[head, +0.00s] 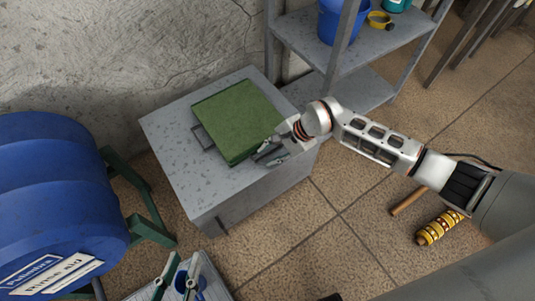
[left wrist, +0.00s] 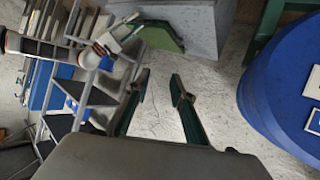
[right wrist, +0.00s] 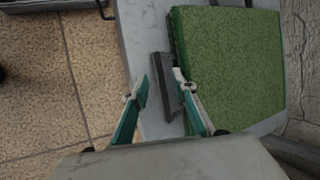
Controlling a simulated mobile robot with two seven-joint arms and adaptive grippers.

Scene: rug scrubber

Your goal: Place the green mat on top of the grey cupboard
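The green mat (head: 237,115), a thick square slab, lies flat on top of the grey cupboard (head: 172,135). It also shows in the right wrist view (right wrist: 230,70) and partly in the left wrist view (left wrist: 162,38). A dark bracket-like handle (right wrist: 167,85) is at its near edge. My right gripper (head: 266,153) is at that edge. In the right wrist view its fingers (right wrist: 162,90) are apart, with the handle between them; contact is not clear. My left gripper (head: 183,270) is open and empty, low in front of the cupboard; its parted fingers show in the left wrist view (left wrist: 162,88).
A blue barrel (head: 55,195) on a green stand is left of the cupboard. A grey metal shelf (head: 345,45) with a blue bucket (head: 335,20) stands behind right. A yellow patterned roll (head: 439,227) lies on the tiled floor. Open floor lies right of the cupboard.

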